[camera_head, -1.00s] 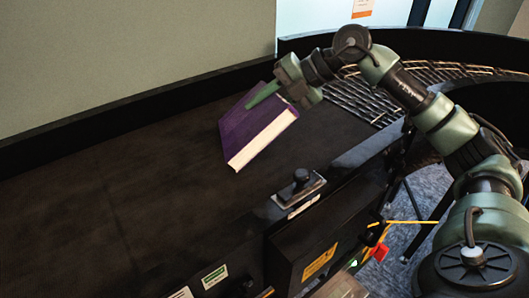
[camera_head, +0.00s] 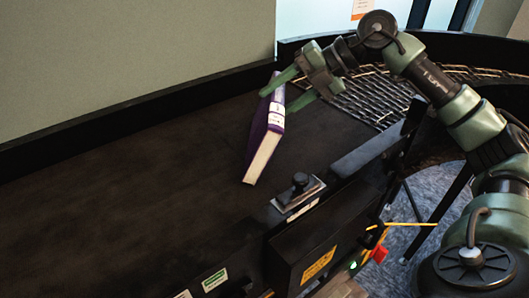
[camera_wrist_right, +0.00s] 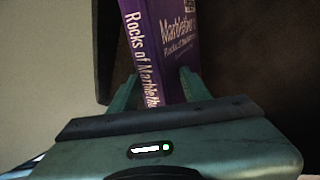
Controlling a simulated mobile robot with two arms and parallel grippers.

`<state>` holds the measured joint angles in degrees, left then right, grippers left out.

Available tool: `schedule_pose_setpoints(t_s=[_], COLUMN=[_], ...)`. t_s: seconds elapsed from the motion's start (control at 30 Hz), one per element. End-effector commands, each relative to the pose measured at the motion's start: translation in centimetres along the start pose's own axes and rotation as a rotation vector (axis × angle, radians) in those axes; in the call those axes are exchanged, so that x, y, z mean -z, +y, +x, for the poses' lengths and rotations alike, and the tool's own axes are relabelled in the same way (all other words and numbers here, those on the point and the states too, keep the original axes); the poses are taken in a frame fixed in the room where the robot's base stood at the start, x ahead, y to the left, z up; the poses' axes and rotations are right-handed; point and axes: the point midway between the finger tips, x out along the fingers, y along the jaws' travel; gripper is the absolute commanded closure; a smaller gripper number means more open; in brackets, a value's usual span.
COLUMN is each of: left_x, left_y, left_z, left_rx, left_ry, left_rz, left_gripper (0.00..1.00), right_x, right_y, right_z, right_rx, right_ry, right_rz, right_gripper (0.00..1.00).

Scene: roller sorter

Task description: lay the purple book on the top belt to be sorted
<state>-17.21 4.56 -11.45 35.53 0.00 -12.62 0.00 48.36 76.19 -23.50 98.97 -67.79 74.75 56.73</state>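The purple book (camera_head: 264,138) is on the dark top belt (camera_head: 130,190), seen on edge with its pale pages facing the front. It looks tilted, and its near lower end seems to touch the belt. My right gripper (camera_head: 276,101) is at the book's far upper end with its fingers spread, one on each side of it. In the right wrist view the book (camera_wrist_right: 165,45) shows its lettered spine and cover between the open fingers (camera_wrist_right: 157,80). I cannot tell whether either finger touches it. My left gripper is not in view.
A black side wall (camera_head: 130,122) runs along the belt's back. A wire-like roller section (camera_head: 365,100) curves off at the right. The belt left of the book is clear.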

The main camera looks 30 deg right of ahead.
Motion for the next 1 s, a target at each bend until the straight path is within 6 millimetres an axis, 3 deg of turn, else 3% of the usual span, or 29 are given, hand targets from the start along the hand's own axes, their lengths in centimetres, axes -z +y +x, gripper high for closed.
schedule_pose_setpoints(t_s=[0.2,0.63,1.0], left_x=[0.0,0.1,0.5], left_y=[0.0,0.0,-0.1], left_z=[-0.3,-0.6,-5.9], left_rx=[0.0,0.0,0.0], left_ry=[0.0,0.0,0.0], left_rz=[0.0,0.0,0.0], left_gripper=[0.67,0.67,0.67], right_x=[0.0,0.0,-0.1], right_y=[0.1,0.2,4.1], right_z=[-2.4,-2.9,-8.4], right_rx=[-0.001,0.0,0.0], right_ry=[0.0,0.0,-0.002], right_rz=[0.0,0.0,0.001], right_gripper=[0.56,0.56,0.56])
